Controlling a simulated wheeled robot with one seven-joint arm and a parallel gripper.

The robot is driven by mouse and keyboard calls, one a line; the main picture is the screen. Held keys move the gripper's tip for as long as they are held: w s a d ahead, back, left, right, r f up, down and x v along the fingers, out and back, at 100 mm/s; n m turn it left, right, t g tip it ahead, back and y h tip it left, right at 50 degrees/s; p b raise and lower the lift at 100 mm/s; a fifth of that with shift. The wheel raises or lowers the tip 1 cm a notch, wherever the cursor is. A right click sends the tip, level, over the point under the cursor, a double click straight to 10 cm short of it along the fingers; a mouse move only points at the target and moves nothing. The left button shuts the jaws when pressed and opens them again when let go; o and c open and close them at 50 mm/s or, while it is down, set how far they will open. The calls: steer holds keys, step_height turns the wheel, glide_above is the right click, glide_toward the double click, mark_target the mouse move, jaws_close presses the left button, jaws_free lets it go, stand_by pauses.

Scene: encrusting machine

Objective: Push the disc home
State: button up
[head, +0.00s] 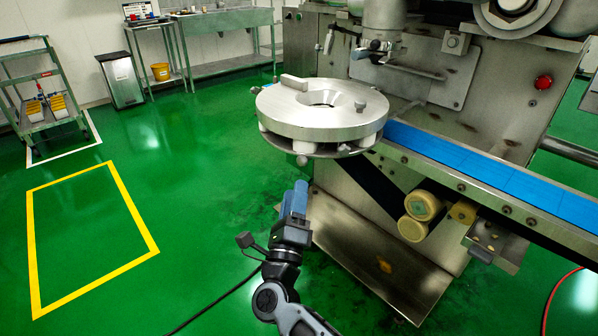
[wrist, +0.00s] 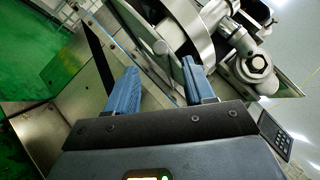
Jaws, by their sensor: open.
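The disc (head: 322,108) is a thick, round, silver metal plate with a central hole, a raised bar on top and a small knob near its right edge. It sits over a thinner plate, with pale rollers or spacers showing between them, on the front of the encrusting machine (head: 450,85). I cannot tell how far the disc is seated. My gripper (head: 295,198) is below and in front of the disc, apart from it, blue fingers pointing up. In the wrist view the two blue fingers (wrist: 158,85) are spread with nothing between them; metal machine parts show beyond.
A blue conveyor belt (head: 480,168) runs right from beside the disc. Cream rollers (head: 420,207) hang below it. A red button (head: 543,82) is on the machine's face. The green floor to the left is open, with a yellow outlined rectangle (head: 130,205). A trolley (head: 45,95) stands far left.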

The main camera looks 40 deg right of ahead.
mark_target(300, 164)
steer(key=x, duration=0.6)
steer(key=shift+w+d+r+p, duration=0.15)
steer(key=shift+d+p, duration=0.1)
steer(key=shift+p, duration=0.05)
steer(key=shift+c, duration=0.3)
jaws_close()
